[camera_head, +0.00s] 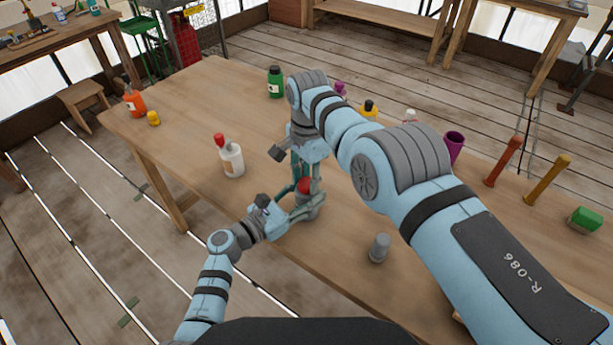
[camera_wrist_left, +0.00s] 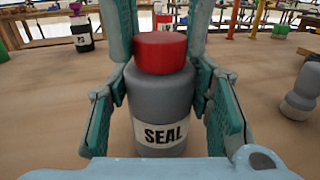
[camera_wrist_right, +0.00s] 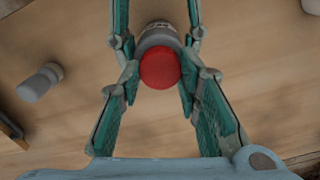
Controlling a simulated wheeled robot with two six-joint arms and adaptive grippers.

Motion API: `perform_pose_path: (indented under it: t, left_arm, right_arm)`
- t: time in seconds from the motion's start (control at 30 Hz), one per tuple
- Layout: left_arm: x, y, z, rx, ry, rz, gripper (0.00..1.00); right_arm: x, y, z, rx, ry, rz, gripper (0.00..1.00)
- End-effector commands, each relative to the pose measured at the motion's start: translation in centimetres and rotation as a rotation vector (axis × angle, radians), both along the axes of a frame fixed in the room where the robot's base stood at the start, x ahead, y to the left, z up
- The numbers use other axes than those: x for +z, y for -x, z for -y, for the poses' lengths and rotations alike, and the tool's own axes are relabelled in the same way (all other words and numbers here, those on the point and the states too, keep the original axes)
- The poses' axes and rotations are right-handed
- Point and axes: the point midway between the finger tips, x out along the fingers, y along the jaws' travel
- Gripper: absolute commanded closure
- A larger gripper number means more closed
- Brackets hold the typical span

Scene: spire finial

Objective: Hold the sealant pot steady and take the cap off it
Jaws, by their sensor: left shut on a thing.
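The sealant pot is a grey bottle with a "SEAL" label (camera_wrist_left: 160,133) and a red cap (camera_wrist_left: 160,53), upright on the wooden table. In the head view its red cap (camera_head: 304,186) shows between my grippers, and most of the body is hidden. My left gripper (camera_head: 312,202) is shut on the pot's body, one finger on each side. My right gripper (camera_wrist_right: 158,70) points down from above, its fingers on either side of the red cap (camera_wrist_right: 160,68). Small gaps show between these fingers and the cap, so it is open around it.
A white bottle with a red top (camera_head: 231,158) stands to the left, a grey bottle (camera_head: 380,248) to the right near the front edge. A green bottle (camera_head: 275,82) is farther back. A purple cup (camera_head: 453,148) and a green block (camera_head: 585,220) are at right, beyond my right arm.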

Motion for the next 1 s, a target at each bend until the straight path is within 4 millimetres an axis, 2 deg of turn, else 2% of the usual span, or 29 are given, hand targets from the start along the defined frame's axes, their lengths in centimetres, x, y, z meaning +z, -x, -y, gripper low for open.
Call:
perform_pose_path:
  t: [0.03, 0.1, 0.13, 0.43, 0.7, 0.73, 0.83, 0.87, 1.0]
  left_arm:
    - [-0.5, 0.0, -0.2, 0.006, -0.008, -0.009, 1.00]
    - [-0.5, 0.0, -0.2, 0.006, -0.008, -0.009, 1.00]
    - [-0.5, 0.0, -0.2, 0.006, -0.008, -0.009, 1.00]
    - [-0.5, 0.1, -0.2, 0.005, -0.008, -0.009, 1.00]
    - [-0.5, 0.1, -0.2, 0.004, -0.008, -0.007, 1.00]
    - [-0.5, 0.1, -0.2, 0.004, -0.008, -0.007, 1.00]
    - [-0.5, 0.1, -0.2, 0.004, -0.008, -0.007, 1.00]
    - [-0.5, 0.1, -0.2, 0.004, -0.008, -0.007, 1.00]
    - [-0.5, 0.1, -0.2, 0.003, -0.008, -0.007, 1.00]
  right_arm:
    - [-0.2, 0.3, 0.0, 0.001, 0.002, -0.012, 0.63]
    - [-0.2, 0.3, 0.0, 0.001, 0.001, -0.012, 0.52]
    - [-0.2, 0.3, 0.0, 0.001, 0.002, -0.011, 0.49]
    - [0.1, 0.1, -0.1, 0.000, 0.001, -0.005, 0.49]
    - [4.1, 0.0, -0.1, -0.001, 0.002, -0.007, 0.49]
    - [4.3, 0.0, -0.1, -0.001, 0.002, -0.007, 0.53]
    - [3.8, 0.0, -0.5, 0.000, -0.010, -0.006, 0.53]
    - [4.2, -0.2, -0.6, -0.023, -0.016, 0.003, 0.53]
    - [7.3, -0.6, -0.7, -0.322, -0.025, 0.019, 0.53]
